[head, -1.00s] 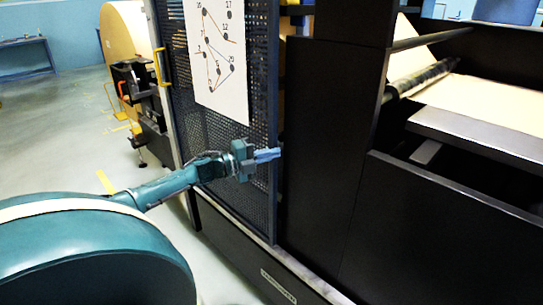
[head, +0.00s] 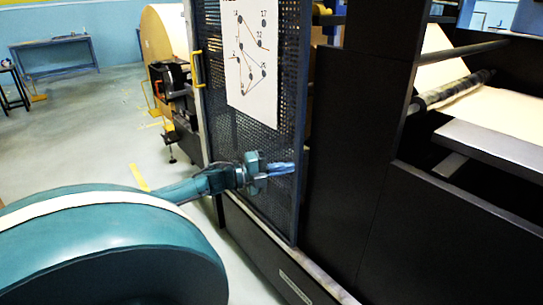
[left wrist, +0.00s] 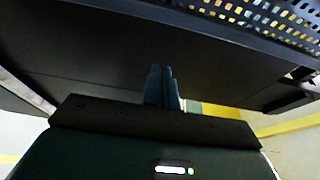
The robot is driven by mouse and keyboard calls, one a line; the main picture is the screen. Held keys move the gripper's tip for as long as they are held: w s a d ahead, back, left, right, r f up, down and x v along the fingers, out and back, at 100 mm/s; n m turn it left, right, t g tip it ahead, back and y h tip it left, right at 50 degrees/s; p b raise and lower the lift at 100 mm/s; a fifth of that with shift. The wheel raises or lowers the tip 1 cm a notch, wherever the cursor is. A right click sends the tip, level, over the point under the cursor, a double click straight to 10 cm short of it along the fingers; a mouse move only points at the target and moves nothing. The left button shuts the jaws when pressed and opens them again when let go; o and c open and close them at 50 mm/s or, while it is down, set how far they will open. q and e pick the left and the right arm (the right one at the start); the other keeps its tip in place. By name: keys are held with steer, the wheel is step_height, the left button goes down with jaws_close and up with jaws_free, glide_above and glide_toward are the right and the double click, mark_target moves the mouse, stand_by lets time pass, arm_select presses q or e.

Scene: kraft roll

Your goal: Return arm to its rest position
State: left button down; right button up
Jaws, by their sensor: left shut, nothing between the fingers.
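My left gripper (head: 280,169) is shut and empty, with its fingers together. In the head view it is in front of the lower part of the dark perforated door (head: 228,128), close to the door's right edge. I cannot tell whether it touches the door. In the left wrist view the shut fingers (left wrist: 161,88) point toward a plain dark panel (left wrist: 60,50). My left arm (head: 200,183) comes in from the left, low in the picture, partly hidden by my large teal body part. My right gripper is not in view.
A white sheet with numbered dots (head: 250,60) hangs on the door, near a yellow handle (head: 198,69). A black machine body (head: 350,150) stands on the right, with a roller and kraft paper (head: 500,112). A large kraft roll (head: 165,32) stands behind. Open floor (head: 80,130) lies left.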

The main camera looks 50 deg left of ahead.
arm_select(q)
steer(key=shift+v, duration=1.8)
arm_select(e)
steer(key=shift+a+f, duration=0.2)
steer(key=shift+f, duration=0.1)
